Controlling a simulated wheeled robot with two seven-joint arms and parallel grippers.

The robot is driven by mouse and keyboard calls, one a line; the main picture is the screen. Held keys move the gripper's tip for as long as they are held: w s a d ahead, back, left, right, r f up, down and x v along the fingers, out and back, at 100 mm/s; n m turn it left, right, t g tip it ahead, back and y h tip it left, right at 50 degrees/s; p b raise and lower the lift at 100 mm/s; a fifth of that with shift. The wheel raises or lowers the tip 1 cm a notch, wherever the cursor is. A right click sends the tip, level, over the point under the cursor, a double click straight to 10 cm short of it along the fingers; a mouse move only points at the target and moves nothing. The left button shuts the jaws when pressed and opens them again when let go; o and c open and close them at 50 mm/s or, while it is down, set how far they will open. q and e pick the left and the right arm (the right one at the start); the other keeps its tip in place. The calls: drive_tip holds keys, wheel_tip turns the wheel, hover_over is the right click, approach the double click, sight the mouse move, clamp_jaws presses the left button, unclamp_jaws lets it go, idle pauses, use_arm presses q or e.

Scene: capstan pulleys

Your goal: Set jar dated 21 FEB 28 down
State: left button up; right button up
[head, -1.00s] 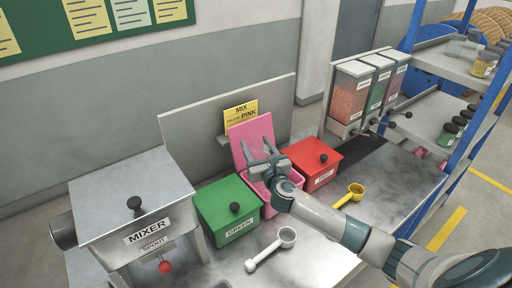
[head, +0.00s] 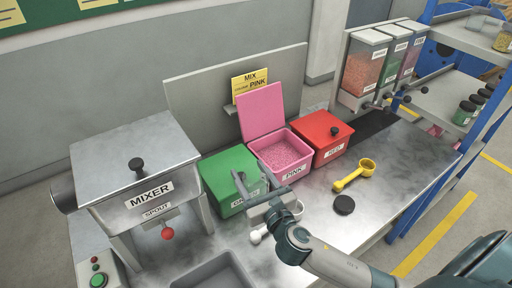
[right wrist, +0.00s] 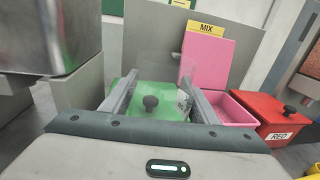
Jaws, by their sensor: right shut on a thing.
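My right gripper (head: 253,194) is in front of the green bin, above the counter. In the right wrist view its two fingers (right wrist: 160,105) stand wide apart, shut on what looks like a clear, see-through jar with a small pale label (right wrist: 184,102). The date is not readable, and the green bin shows through between the fingers. In the head view the jar's outline is barely distinguishable. A black round lid (head: 344,205) lies on the counter to the right. My left gripper is not in view.
The green bin (head: 228,172) is closed, the pink bin (head: 293,173) stands open with pink grains, and the red bin (head: 325,130) is closed. A white scoop (head: 258,236) lies under my gripper; a yellow scoop (head: 352,175) lies to the right. The mixer (head: 140,185) stands left.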

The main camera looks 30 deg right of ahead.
sight(250, 189)
drive_tip(key=s+a, duration=0.1)
drive_tip(key=s, duration=0.2)
drive_tip(key=s+a+r+b, duration=0.1)
drive_tip(key=s, duration=0.3)
drive_tip(key=s+b, duration=0.1)
drive_tip(key=s, duration=0.3)
drive_tip(key=shift+a+r, duration=0.15)
drive_tip(key=shift+a, duration=0.25)
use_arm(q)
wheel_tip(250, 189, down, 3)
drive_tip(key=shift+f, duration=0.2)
use_arm(e)
drive_tip(key=shift+s+r, duration=0.1)
drive_tip(key=shift+s, duration=0.05)
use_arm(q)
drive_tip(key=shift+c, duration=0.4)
